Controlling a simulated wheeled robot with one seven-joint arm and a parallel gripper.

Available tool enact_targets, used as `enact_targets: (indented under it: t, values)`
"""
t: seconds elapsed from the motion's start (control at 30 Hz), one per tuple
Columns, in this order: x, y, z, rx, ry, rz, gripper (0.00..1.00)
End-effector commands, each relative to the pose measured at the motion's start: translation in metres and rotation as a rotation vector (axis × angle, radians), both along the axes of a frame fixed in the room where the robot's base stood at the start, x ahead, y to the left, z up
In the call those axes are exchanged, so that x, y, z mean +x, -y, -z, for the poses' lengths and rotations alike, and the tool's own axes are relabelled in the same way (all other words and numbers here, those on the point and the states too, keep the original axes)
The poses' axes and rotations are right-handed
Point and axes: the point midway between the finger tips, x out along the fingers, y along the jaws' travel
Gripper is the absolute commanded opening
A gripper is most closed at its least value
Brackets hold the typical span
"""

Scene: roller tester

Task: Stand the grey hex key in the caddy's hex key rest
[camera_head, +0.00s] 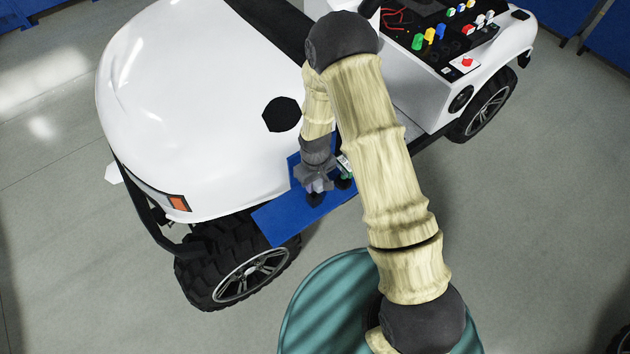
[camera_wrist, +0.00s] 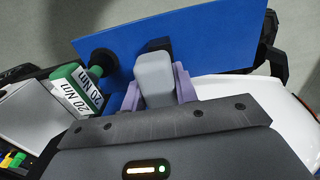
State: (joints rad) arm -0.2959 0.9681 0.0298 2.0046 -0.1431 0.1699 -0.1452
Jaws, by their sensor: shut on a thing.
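My gripper (camera_head: 316,182) is low over the blue caddy (camera_head: 283,219) beside the white vehicle's front wheel. In the wrist view, its lavender fingers (camera_wrist: 158,94) are shut on a grey block-shaped piece, which looks like the handle of the grey hex key (camera_wrist: 154,72). A black part shows just beyond the grey piece. The blue caddy (camera_wrist: 215,38) fills the background there. The hex key's lower end and the hex key rest are hidden, so I cannot tell whether they touch.
A green tool labelled 20 Nm (camera_wrist: 78,92) with a black round part stands close left of my gripper in the wrist view. The white vehicle body (camera_head: 180,100) is close behind the caddy. A tyre (camera_head: 225,262) lies below it. Grey floor (camera_head: 540,200) is open to the right.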

Motion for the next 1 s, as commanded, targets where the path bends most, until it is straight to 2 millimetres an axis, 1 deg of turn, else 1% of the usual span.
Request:
enact_targets:
  t: [1.0]
  values:
    - [0.000, 0.000, 0.025, 0.001, 0.001, 0.000, 0.00]
